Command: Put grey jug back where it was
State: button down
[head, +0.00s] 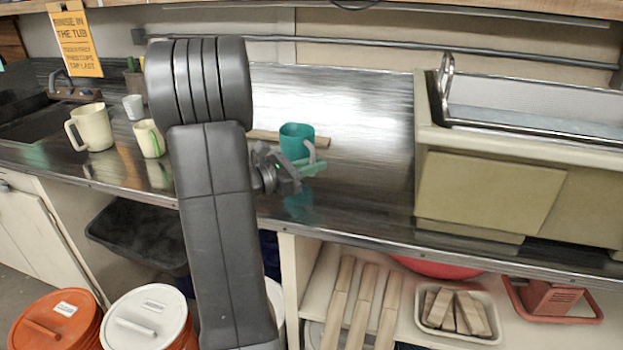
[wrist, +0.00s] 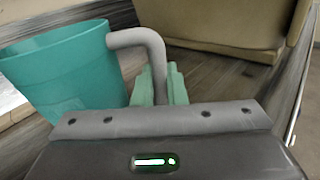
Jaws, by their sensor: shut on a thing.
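My gripper (head: 312,168) is shut on the grey handle (wrist: 140,38) of a teal jug (head: 295,139). In the wrist view the handle runs down between the pale green fingers (wrist: 160,88), and the teal body (wrist: 65,75) is at the left. The jug is about upright over the middle of the counter. Its teal reflection shows lower down, apart from it, so it appears to be off the surface. The held jug is teal with only a grey handle. A small grey cup (head: 133,106) stands at the back left.
A cream jug (head: 92,128) and a smaller cream jug with green (head: 150,139) stand at the left of the counter. A wooden strip (head: 322,142) lies behind the teal jug. A large tub (head: 490,185) bounds the right. The counter (head: 370,120) between is clear.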

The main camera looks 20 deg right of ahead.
jog(key=shift+f, duration=1.65)
jog(key=shift+f+b, duration=0.2)
jog(key=shift+b, duration=0.15)
jog(key=c, duration=1.5)
grip_release()
jog(key=shift+r, duration=0.1)
jog(key=shift+r, duration=0.15)
jog(key=a, duration=0.4)
jog(key=s+a, duration=0.1)
jog(key=a, duration=0.3)
jog(key=s+a, duration=0.1)
jog(key=a, duration=0.2)
jog(key=shift+s+a, duration=0.2)
jog(key=shift+a, duration=0.2)
